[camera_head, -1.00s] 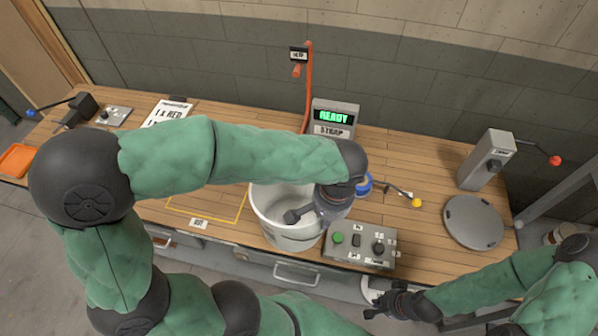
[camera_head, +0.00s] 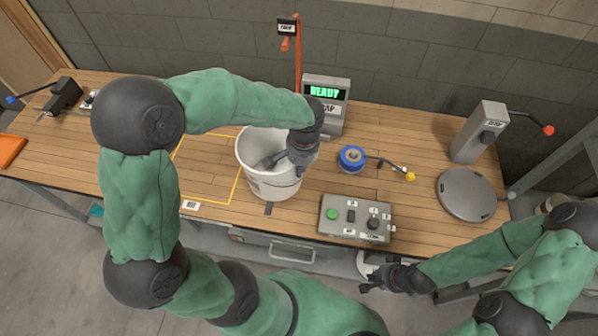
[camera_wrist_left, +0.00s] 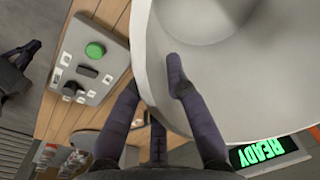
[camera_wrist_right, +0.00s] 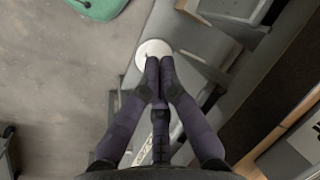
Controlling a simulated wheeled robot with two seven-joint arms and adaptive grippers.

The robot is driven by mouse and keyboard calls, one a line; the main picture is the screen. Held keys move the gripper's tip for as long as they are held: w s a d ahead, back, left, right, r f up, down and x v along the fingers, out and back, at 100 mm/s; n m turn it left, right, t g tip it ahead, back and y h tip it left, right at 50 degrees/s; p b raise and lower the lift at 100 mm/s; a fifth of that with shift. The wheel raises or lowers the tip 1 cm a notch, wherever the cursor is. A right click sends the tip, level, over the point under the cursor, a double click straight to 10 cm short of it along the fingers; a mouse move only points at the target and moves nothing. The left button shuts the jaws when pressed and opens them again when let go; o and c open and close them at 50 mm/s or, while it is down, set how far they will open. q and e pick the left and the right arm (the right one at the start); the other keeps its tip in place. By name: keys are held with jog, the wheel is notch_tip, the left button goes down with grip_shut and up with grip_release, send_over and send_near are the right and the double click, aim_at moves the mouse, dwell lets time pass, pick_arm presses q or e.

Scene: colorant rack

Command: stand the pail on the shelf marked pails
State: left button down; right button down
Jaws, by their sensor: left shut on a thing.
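The white pail (camera_head: 272,187) is upright at the middle of the bench, just right of a yellow outlined square. My left gripper (camera_head: 284,158) is shut on its rim at the right side. In the left wrist view the fingers (camera_wrist_left: 155,75) straddle the pail's wall (camera_wrist_left: 225,95), one inside and one outside. Whether the pail's base touches the bench is unclear. My right gripper (camera_head: 372,287) is low in front of the bench; in the right wrist view its fingertips (camera_wrist_right: 160,66) are together and empty. I can read no shelf marked pails in any view.
A control box (camera_head: 356,218) with a green button stands right of the pail. Behind are a READY display (camera_head: 326,92) and an orange post (camera_head: 298,65). A blue spool (camera_head: 352,159), grey round plate (camera_head: 466,194) and grey lever unit (camera_head: 480,132) stand farther right.

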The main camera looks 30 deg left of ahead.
aim_at(299, 183)
pick_arm(q)
jog(key=shift+w+a+f, duration=0.1)
jog(key=shift+a+f, duration=0.05)
jog(key=shift+f, duration=0.1)
jog(key=shift+w+a+f+b, duration=0.15)
jog(key=shift+f+b, duration=0.15)
jog(key=shift+f, duration=1.4)
jog(key=shift+f, duration=0.2)
jog(key=c, duration=1.3)
grip_release()
jog(key=shift+o, duration=0.2)
